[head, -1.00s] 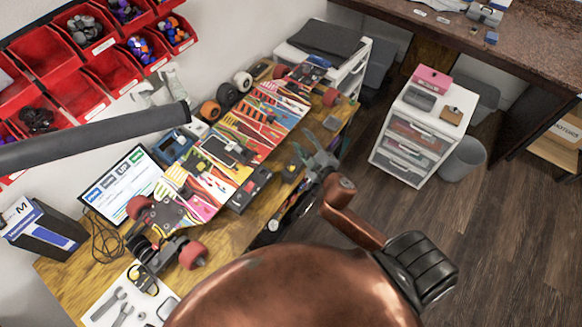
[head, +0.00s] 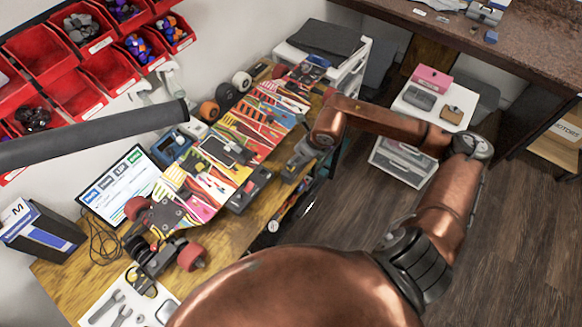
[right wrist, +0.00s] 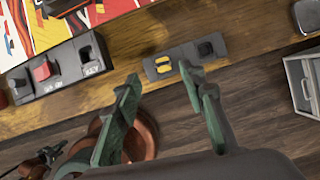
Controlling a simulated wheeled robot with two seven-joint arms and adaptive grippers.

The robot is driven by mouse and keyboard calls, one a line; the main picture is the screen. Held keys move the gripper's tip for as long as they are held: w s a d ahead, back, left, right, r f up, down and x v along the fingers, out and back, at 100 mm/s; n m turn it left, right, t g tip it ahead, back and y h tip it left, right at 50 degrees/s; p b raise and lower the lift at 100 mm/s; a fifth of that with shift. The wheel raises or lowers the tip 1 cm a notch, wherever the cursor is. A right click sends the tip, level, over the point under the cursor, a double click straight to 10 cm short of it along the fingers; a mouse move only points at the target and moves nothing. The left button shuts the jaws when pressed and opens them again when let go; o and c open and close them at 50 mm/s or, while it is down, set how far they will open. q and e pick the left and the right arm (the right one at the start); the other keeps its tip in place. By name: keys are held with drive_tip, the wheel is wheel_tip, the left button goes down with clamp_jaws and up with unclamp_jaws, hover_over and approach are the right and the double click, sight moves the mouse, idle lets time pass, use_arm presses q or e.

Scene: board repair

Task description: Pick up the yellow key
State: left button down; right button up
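The yellow key (right wrist: 163,64) appears as a small yellow piece in a grey holder (right wrist: 185,56) near the table's edge in the right wrist view. A dark square recess lies beside it in the same holder. In the head view I cannot make out the key; my right gripper covers that area. My right gripper (right wrist: 159,76) is open and empty, its two green fingers apart, with the key just beyond and between the fingertips. In the head view my right gripper (head: 294,166) is over the table's right edge. My left gripper is not in view.
A black box (right wrist: 60,73) with a red button and a slot marked KEY lies left of the holder. A colourful skateboard (head: 262,118) stretches along the wooden table. Red bins (head: 80,92) hang on the wall. A white drawer unit (head: 400,165) stands on the floor at right.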

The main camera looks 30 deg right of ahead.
drive_tip(key=x, duration=0.7)
drive_tip(key=shift+s+d+f, duration=0.15)
drive_tip(key=shift+d+f, duration=0.05)
drive_tip(key=shift+f, duration=0.3)
drive_tip(key=shift+c, duration=0.2)
drive_tip(key=shift+r, duration=0.1)
clamp_jaws()
